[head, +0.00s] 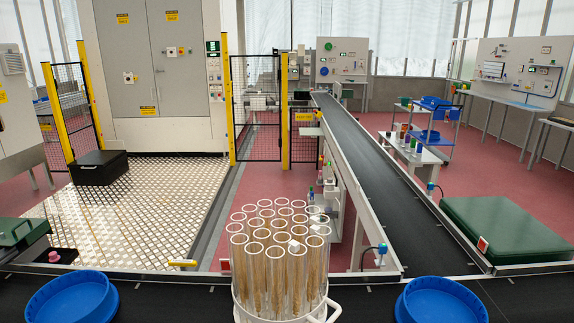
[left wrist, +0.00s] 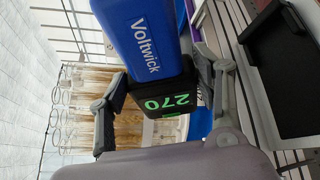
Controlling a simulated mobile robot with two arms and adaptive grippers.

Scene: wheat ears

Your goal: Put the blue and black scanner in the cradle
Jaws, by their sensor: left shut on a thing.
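The blue and black scanner (left wrist: 150,40) shows close up in the left wrist view, with a blue body marked "Voltwick" and a black end with a green display reading 270. My left gripper (left wrist: 160,90) is shut on it, with a grey finger on either side of the black end. No gripper and no scanner shows in the head view. My right gripper is in neither view. A black, shallow, rimmed thing (left wrist: 288,70) lies at the right of the left wrist view, apart from the scanner; I cannot tell whether it is the cradle.
Clear tubes of wheat ears (head: 275,250) stand in a white holder at the front centre; they also show behind the scanner (left wrist: 85,110). Blue round dishes (head: 70,297) (head: 440,300) lie on the dark belt on both sides. A green-topped block (head: 515,225) is at the right.

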